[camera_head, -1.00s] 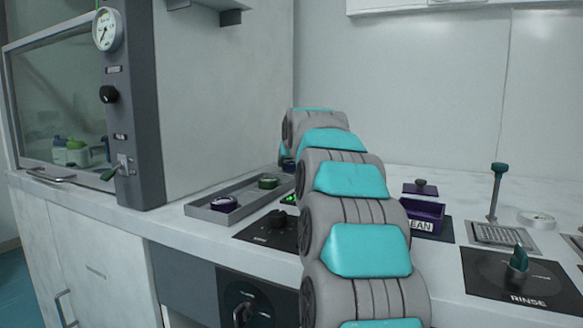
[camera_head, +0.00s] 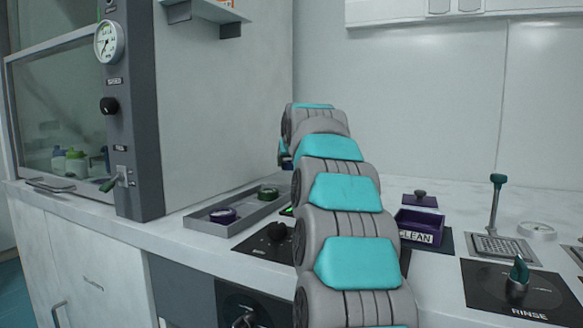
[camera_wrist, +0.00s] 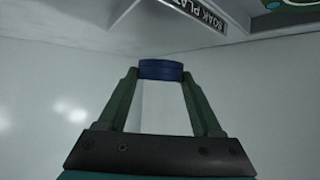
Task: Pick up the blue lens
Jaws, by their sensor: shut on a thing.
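The blue lens (camera_wrist: 161,70) is in the wrist view, held between the two green fingertips of my gripper (camera_wrist: 160,74). My gripper is shut on it, one finger against each side. The wrist view shows bare pale surface around the lens, with no support seen directly touching it. In the head view my arm hides most of the gripper. A small dark blue bit (camera_head: 286,162) shows at the left edge of the arm's far end, likely the lens.
A grey tray (camera_head: 207,226) on the counter holds a purple-rimmed round piece (camera_head: 222,215) and a green-rimmed one (camera_head: 267,193). A purple box marked CLEAN (camera_head: 417,226), a lever stand (camera_head: 496,215) and a RINSE panel (camera_head: 522,290) lie to the right. A fume hood (camera_head: 135,120) stands left.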

